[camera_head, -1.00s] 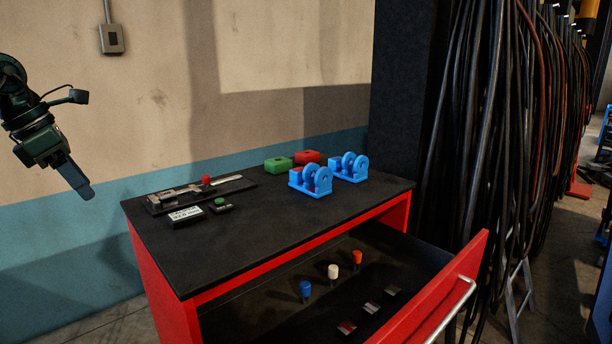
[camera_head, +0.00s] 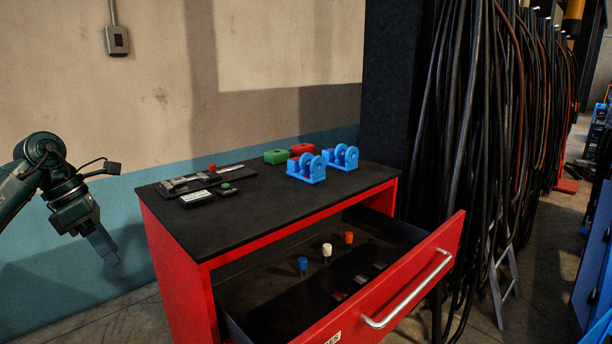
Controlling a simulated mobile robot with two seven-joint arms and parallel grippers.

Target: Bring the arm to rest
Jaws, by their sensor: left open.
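My left gripper (camera_head: 106,250) is at the left of the head view, in front of the wall. It points down and stands clear of the red cabinet's left side. Its fingers look empty, and one finger hides most of the other. My left arm (camera_head: 38,170) comes in from the left edge, bent at the joint above the gripper. My right gripper does not show.
A red cabinet (camera_head: 178,262) has its drawer (camera_head: 405,297) pulled open, with blue, white and orange pegs inside. Blue roller stands (camera_head: 306,168), green and red blocks and a caliper (camera_head: 190,181) lie on top. Cables (camera_head: 470,130) hang at right.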

